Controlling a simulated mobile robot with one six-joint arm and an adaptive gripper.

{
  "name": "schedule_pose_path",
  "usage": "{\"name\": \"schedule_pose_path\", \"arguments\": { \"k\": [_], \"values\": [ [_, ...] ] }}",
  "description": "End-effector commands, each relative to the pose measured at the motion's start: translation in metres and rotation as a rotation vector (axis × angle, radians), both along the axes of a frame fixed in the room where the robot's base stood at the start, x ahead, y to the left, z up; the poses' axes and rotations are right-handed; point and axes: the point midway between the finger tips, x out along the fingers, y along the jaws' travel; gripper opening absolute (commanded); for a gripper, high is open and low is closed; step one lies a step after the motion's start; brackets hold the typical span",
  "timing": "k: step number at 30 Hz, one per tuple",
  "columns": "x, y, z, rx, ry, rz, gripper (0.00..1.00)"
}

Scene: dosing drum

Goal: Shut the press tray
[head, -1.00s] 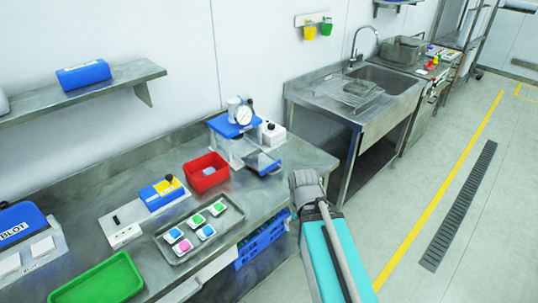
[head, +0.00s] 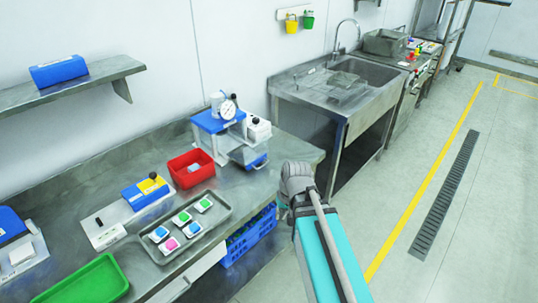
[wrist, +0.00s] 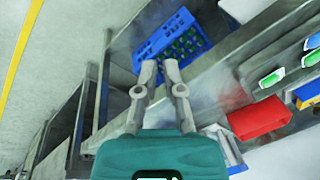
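The press (head: 222,128) stands on the bench, with a blue top, white body and round gauge. Its tray (head: 247,154) sticks out at the front, with a blue front edge, so it is at least partly open. In the wrist view part of the press (wrist: 225,150) shows at the lower right, partly cut off. My gripper (wrist: 160,68) shows its two fingers leaning together with almost no gap and nothing between them. It is beyond the bench edge, apart from the press.
A red bin (head: 190,178) stands left of the press. A grey tray (head: 162,250) holds several coloured pieces, with a green tray (head: 88,282) nearby. A blue crate (head: 250,236) sits below the bench. The sink (head: 370,88) is behind, and the floor at right is clear.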

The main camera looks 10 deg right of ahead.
Motion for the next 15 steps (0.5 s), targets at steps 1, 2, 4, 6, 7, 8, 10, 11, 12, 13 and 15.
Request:
{"name": "schedule_pose_path", "arguments": {
  "k": [1, 2, 4, 6, 7, 8, 10, 11, 12, 13, 15],
  "values": [
    [0.013, 0.001, -0.014, 0.048, -0.021, -0.017, 0.0],
    [0.02, 0.003, -0.018, 0.081, -0.036, -0.029, 0.0],
    [0.036, 0.006, -0.025, 0.165, -0.072, -0.057, 0.0],
    [0.054, 0.008, -0.03, 0.249, -0.113, -0.09, 0.0],
    [0.061, 0.009, -0.032, 0.285, -0.13, -0.104, 0.0],
    [0.068, 0.009, -0.033, 0.321, -0.147, -0.119, 0.0],
    [0.085, 0.008, -0.035, 0.403, -0.187, -0.156, 0.0],
    [0.093, 0.007, -0.036, 0.439, -0.204, -0.173, 0.0],
    [0.103, 0.006, -0.037, 0.486, -0.228, -0.196, 0.0],
    [0.11, 0.004, -0.037, 0.521, -0.245, -0.214, 0.0],
    [0.126, -0.001, -0.037, 0.603, -0.286, -0.255, 0.0]
  ]
}}
